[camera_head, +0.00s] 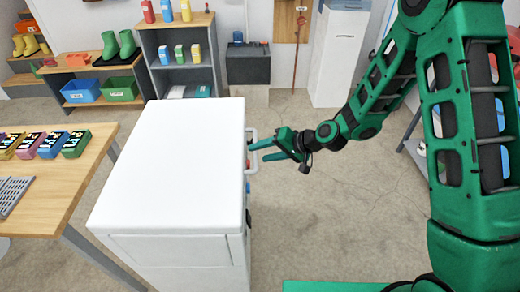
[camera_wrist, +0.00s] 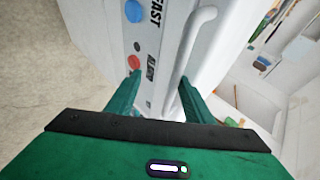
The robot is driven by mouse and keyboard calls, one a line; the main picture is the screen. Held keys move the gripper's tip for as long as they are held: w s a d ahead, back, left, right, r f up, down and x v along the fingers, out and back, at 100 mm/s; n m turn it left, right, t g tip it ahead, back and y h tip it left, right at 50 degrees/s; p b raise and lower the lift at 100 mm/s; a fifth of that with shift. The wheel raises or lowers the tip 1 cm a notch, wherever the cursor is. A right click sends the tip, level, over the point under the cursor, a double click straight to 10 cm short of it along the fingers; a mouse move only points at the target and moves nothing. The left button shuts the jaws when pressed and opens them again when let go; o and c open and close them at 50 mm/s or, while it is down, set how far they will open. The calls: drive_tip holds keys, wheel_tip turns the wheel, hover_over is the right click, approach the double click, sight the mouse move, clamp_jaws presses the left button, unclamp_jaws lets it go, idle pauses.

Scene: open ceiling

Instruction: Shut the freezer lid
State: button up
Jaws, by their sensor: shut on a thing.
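The white chest freezer (camera_head: 180,262) stands in the middle of the head view. Its white lid (camera_head: 180,150) lies over the top and looks level; I cannot tell whether a thin gap is left under it. A pale bar handle (camera_head: 254,176) is on the freezer's right side. My gripper (camera_head: 258,152) is at this handle, with its green fingers pointing left. In the wrist view my gripper (camera_wrist: 160,84) has a finger on each side of the lower handle bar (camera_wrist: 186,58) and is shut on it. The freezer's panel with blue and red round parts (camera_wrist: 134,62) is just beyond the fingers.
A wooden table (camera_head: 60,190) with several small coloured boxes stands close on the freezer's left. A grey shelf (camera_head: 150,45) and a dark box (camera_head: 248,65) are behind it. Bare concrete floor (camera_head: 360,200) lies open on the right.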

drive_tip(key=shift+s+d, duration=0.1)
drive_tip(key=shift+d, duration=0.3)
drive_tip(key=v, duration=1)
drive_tip(key=shift+r, duration=0.4)
drive_tip(key=shift+a, duration=0.1)
